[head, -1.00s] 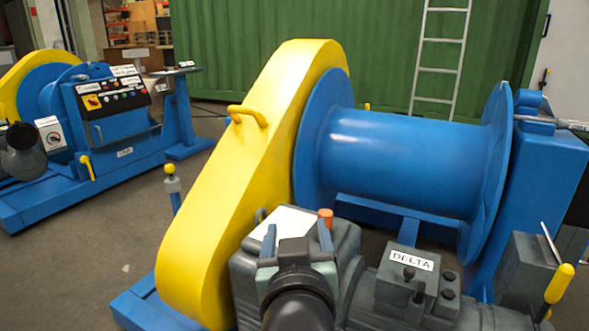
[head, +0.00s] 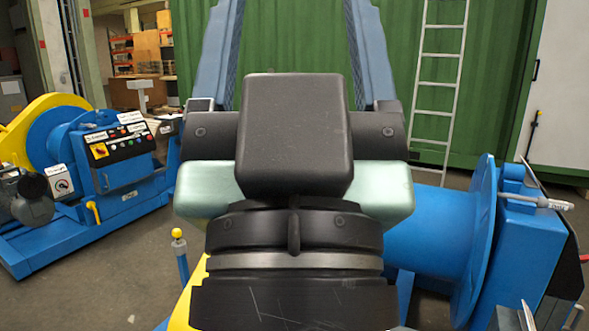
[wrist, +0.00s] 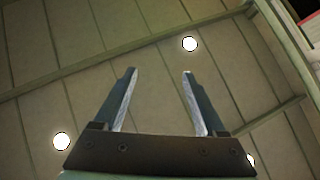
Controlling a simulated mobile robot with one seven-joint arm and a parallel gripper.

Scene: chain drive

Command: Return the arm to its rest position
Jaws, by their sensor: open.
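My gripper (head: 292,50) fills the middle of the head view, raised close to the camera with its two blue fingers pointing up and wide apart. In the wrist view my gripper (wrist: 158,88) is open, with nothing between the fingers. Behind them the wrist view shows a panelled ceiling (wrist: 60,60) with round lamps. My gripper and wrist hide most of the near winch in the head view. Its blue drum (head: 430,235) shows at the right and a strip of its yellow chain guard (head: 187,300) shows at the lower left.
A second blue winch with a control panel (head: 120,150) stands at the left. A yellow-knobbed lever (head: 179,250) stands between the winches. A ladder (head: 437,90) leans against a green container (head: 490,90) at the back. Bare floor (head: 100,280) lies at the lower left.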

